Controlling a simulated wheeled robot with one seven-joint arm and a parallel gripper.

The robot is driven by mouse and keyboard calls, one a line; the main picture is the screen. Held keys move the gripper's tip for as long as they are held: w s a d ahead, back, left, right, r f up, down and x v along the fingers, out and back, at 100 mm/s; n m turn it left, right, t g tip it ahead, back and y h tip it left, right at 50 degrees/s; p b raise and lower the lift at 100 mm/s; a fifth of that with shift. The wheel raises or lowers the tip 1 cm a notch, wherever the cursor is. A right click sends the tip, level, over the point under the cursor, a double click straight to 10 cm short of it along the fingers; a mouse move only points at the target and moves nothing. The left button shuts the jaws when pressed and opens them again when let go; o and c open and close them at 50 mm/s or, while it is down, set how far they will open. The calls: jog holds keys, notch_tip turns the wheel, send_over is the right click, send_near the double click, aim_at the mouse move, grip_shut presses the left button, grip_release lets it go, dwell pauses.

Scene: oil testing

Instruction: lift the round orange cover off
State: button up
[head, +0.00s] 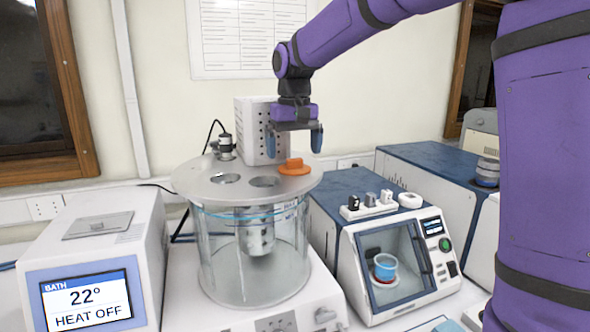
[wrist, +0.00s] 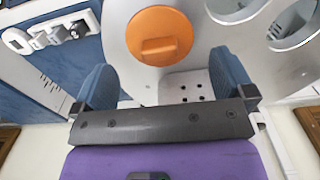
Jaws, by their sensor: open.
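The round orange cover (head: 294,169) lies on the right part of the grey round lid of the glass bath (head: 240,187). It has a raised bar handle on top. In the wrist view the orange cover (wrist: 160,34) is at the top centre, with its bar handle facing the camera. My gripper (head: 295,140) is open and empty, fingers pointing down, above the cover and apart from it. In the wrist view its two blue fingers (wrist: 163,80) stand wide apart, with the cover beyond them.
Open holes (head: 264,182) are in the lid beside the cover. A white perforated box (head: 256,130) stands behind it, close to my gripper. A blue-topped device (head: 350,190) with small items on top is at the right. A heater display box (head: 90,270) is at the left.

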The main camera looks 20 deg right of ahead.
aim_at(294, 159)
jog(key=shift+f, duration=1.55)
jog(key=c, duration=0.8)
jog(key=shift+r, duration=0.1)
